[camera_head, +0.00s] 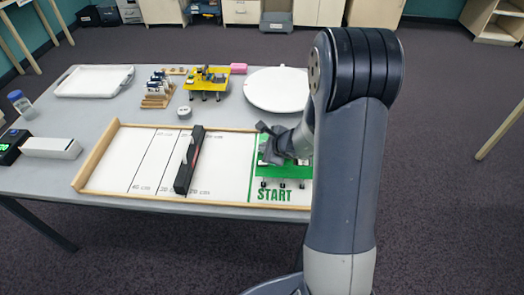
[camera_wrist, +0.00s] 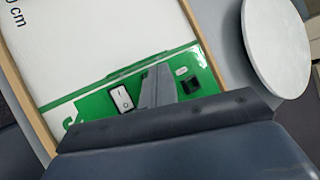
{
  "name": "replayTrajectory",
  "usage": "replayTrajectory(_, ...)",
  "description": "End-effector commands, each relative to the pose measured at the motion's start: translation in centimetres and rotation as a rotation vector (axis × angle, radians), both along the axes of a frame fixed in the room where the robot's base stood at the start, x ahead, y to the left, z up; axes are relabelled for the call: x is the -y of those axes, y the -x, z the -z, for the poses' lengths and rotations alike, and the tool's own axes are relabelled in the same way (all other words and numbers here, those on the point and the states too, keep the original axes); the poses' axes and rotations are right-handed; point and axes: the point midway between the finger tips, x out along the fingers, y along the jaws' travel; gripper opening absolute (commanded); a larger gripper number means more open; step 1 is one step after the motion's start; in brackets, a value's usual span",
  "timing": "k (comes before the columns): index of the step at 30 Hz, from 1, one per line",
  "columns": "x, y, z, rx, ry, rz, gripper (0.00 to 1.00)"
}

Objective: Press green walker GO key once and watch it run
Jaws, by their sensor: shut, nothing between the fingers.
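The green walker (camera_head: 285,171) stands on its dark legs at the START end of the white track (camera_head: 135,160), behind the printed word START. My gripper (camera_head: 270,150) is low over the walker and hides part of its top. In the wrist view, the walker's green deck (camera_wrist: 92,104) carries a white rocker switch (camera_wrist: 123,98) and a black part (camera_wrist: 191,86). My gripper (camera_wrist: 158,84) shows there as a grey shut finger shape between these two. I cannot tell whether it touches the deck, nor which part is the GO key.
A black bar (camera_head: 184,172) lies across the track near the 20 cm mark. Behind the track are a yellow walker (camera_head: 208,77), a white round plate (camera_head: 270,97), a small grey puck (camera_head: 184,112) and a white tray (camera_head: 95,80). A clear bottle (camera_head: 22,104) stands far left.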

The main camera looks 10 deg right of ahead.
Motion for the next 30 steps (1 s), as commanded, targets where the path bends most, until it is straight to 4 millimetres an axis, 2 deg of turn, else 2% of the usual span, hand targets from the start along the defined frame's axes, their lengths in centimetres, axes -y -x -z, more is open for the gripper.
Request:
replayTrajectory(7,0.0,0.0,-1.3,0.000,0.001,-0.001,0.00)
replayTrajectory(20,0.0,0.0,-1.7,0.000,0.000,0.000,0.00)
replayTrajectory(30,0.0,0.0,-5.1,0.001,0.001,0.000,0.00)
